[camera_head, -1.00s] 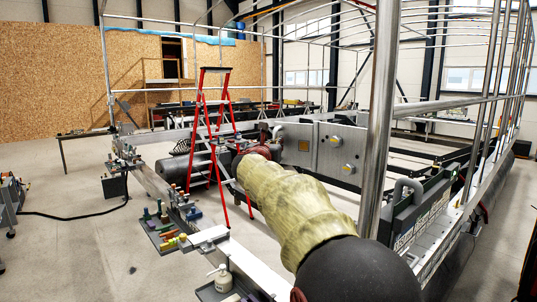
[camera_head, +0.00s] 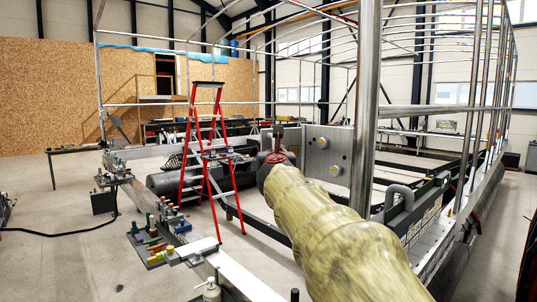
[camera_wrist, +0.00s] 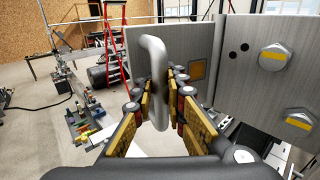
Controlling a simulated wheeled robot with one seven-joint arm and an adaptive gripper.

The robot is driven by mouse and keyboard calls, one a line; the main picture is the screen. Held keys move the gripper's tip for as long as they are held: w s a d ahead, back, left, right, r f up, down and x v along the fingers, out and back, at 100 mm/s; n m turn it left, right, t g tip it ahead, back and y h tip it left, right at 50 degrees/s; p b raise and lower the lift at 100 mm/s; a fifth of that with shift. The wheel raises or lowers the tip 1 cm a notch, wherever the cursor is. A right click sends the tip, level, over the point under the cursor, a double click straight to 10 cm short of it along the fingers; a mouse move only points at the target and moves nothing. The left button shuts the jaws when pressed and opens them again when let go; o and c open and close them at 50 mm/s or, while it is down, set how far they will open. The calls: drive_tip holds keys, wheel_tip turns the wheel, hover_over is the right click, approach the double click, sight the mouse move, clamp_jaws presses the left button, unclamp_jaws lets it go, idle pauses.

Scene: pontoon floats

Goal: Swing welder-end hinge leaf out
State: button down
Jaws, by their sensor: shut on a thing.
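The hinge leaf is a grey metal plate (camera_wrist: 193,62) with a rounded grey bar handle (camera_wrist: 153,62) on its near face. In the wrist view it meets a second grey plate (camera_wrist: 262,75), bearing two yellow-faced bolts, at an angle. My gripper (camera_wrist: 158,100) is shut on the handle, its yellow-padded fingers on either side of the bar. In the head view my gripper (camera_head: 278,150) is at the leaf (camera_head: 291,138), left of the bolted plate (camera_head: 328,153). My sleeved arm hides the lower part of the leaf there.
A red stepladder (camera_head: 207,150) stands left of the leaf. A bench rail with tools (camera_head: 160,235) runs along the left front. A steel post (camera_head: 366,110) rises close on the right, beside a long frame (camera_head: 425,215). Open floor (camera_head: 70,270) lies at left.

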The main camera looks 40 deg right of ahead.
drive_tip(key=shift+s+d+f, duration=0.1)
drive_tip(key=shift+s+d, duration=0.05)
drive_tip(key=shift+s, duration=1.15)
drive_tip(key=c, duration=2.3)
unclamp_jaws()
drive_tip(key=shift+o, duration=1.1)
drive_tip(key=shift+s+a, duration=0.1)
drive_tip(key=shift+a, duration=0.2)
drive_tip(key=shift+o, duration=1)
drive_tip(key=shift+d, duration=0.15)
drive_tip(key=v, duration=1.2)
drive_tip(key=shift+s, duration=0.1)
